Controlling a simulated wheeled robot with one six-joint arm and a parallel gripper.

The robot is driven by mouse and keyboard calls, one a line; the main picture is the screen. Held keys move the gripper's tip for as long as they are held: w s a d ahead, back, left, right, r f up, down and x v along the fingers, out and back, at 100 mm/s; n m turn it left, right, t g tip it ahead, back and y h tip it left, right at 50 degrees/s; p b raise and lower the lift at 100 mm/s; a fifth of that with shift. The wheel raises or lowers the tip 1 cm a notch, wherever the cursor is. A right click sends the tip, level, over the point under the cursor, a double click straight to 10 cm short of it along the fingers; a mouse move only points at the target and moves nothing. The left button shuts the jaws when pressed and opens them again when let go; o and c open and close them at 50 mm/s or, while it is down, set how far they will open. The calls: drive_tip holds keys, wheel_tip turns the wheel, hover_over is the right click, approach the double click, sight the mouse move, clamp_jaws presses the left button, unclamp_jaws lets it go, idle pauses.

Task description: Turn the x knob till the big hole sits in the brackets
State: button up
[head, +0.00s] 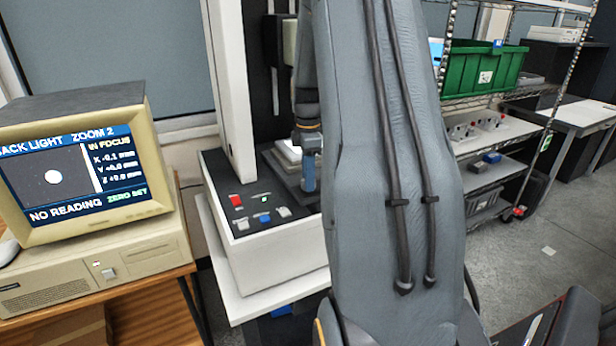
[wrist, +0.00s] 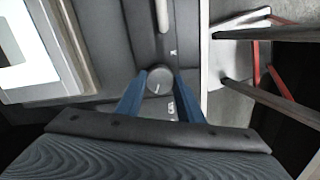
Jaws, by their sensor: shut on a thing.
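The x knob (wrist: 159,81) is a round dark knob with a pale pointer line, in the wrist view. The blue fingers of my gripper (wrist: 160,98) are closed on it from both sides. In the head view my gripper (head: 311,172) is beside the stage, and my arm hides the knob. The monitor (head: 72,172) shows one white round hole (head: 53,177) on a dark picture, near its middle. I cannot make out the brackets. The screen reads BACK LIGHT, ZOOM 2, IN FOCUS, X about -0.1 mm, NO READING and ZERO SET.
The measuring machine's white base (head: 262,228) carries red, blue and pale buttons and a lit green one. Its lit stage plate (wrist: 38,45) lies left of the knob in the wrist view. A wire shelf with a green bin (head: 484,68) stands at the right, beside open floor.

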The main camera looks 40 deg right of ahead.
drive_tip(key=shift+m, duration=0.3)
drive_tip(key=m+p, duration=0.1)
drive_tip(key=m, duration=0.4)
drive_tip(key=shift+r+m, duration=0.1)
drive_tip(key=shift+m, duration=0.2)
drive_tip(key=m+p, duration=0.1)
drive_tip(key=m, duration=1)
drive_tip(key=shift+m, duration=0.4)
drive_tip(key=m, duration=0.5)
drive_tip(key=shift+d, duration=0.1)
drive_tip(key=o, duration=1.1)
